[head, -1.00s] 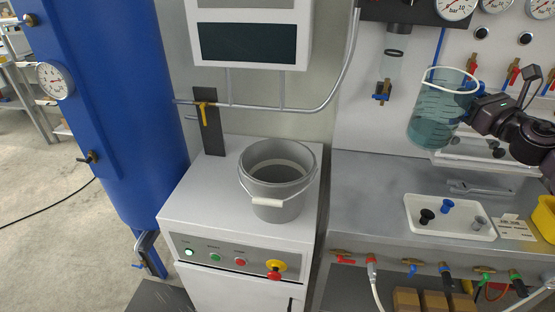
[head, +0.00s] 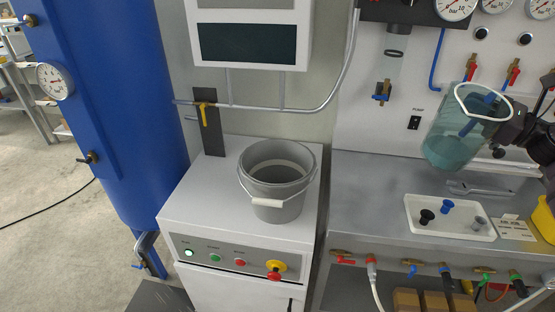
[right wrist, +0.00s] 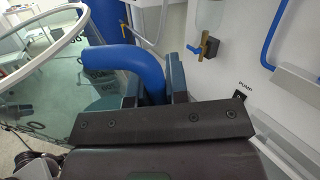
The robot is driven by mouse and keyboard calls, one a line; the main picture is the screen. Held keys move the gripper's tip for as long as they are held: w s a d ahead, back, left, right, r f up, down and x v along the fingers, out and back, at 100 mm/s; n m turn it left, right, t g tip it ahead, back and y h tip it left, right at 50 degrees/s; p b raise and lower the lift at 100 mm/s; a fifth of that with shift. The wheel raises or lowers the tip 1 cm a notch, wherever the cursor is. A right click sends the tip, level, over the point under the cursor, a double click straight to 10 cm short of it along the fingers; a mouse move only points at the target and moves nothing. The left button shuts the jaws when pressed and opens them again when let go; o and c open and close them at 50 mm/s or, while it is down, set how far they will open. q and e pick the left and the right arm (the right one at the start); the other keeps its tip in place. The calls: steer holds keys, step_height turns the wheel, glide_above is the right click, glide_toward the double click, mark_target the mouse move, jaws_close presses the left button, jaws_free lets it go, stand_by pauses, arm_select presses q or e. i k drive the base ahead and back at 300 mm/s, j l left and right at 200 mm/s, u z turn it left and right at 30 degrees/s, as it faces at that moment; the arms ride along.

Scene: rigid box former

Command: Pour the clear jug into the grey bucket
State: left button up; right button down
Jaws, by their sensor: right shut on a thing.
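The clear jug (head: 455,140) has a white rim, a blue handle and a bluish tint. It is tilted, in the air above the right part of the grey bench in the head view. My right gripper (head: 517,125) is shut on its handle. In the right wrist view the blue handle (right wrist: 120,60) lies between the fingers of the gripper (right wrist: 153,88), and the jug wall (right wrist: 50,85) shows at the left. The grey bucket (head: 277,207) stands upright on the white cabinet, left of the jug and well apart from it, its wire handle folded down at the front. My left gripper is not in view.
A white tray (head: 418,229) with small knobs and a spanner (head: 480,188) lie on the grey bench (head: 365,190). A glass cylinder with a brass valve (head: 382,92) hangs on the wall between bucket and jug. A yellow-handled valve (head: 204,114) stands behind the bucket's left.

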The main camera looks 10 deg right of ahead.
mark_target(276, 173)
steer(key=i+j, duration=0.75)
steer(key=j, duration=0.25)
